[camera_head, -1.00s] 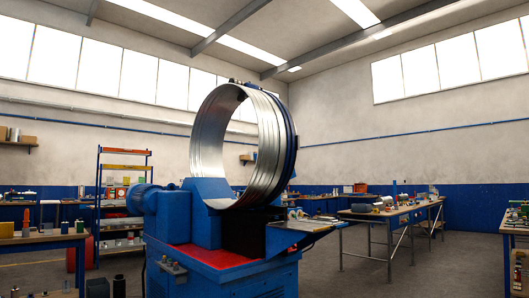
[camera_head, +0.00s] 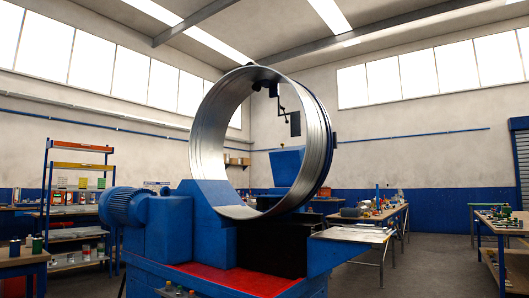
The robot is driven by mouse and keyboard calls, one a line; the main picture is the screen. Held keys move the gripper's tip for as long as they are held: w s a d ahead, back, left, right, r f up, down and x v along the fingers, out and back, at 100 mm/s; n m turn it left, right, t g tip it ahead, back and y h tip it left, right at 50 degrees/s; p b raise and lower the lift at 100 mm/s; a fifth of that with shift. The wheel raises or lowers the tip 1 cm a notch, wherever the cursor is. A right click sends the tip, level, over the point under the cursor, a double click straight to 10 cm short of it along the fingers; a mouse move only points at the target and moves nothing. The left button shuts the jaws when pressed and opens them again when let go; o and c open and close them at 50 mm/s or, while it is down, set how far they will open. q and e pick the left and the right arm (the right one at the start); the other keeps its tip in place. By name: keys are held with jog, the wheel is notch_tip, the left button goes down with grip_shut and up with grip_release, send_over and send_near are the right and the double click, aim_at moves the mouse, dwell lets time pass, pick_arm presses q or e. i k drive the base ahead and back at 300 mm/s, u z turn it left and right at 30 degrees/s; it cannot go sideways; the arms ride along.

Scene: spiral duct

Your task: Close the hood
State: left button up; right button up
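A blue spiral duct machine (camera_head: 175,232) stands in the middle, with a large shiny metal duct ring (camera_head: 210,140) upright on it. A blue motor (camera_head: 125,206) sits at its left side. Through and behind the ring I see a blue box-like part (camera_head: 287,166) and a dark bent rod with a block (camera_head: 294,123). I cannot tell which part is the hood, or whether it is open. Neither of my grippers is in view.
A grey side table (camera_head: 352,235) juts from the machine's right. Workbenches with tools (camera_head: 375,218) stand to the right, and a shelf rack (camera_head: 80,168) to the left. Open grey floor (camera_head: 435,265) lies between the right benches.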

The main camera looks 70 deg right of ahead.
aim_at(286, 162)
jog(key=i, duration=1)
jog(key=z, duration=2.1)
jog(key=i, duration=2.85)
jog(key=z, duration=3.7)
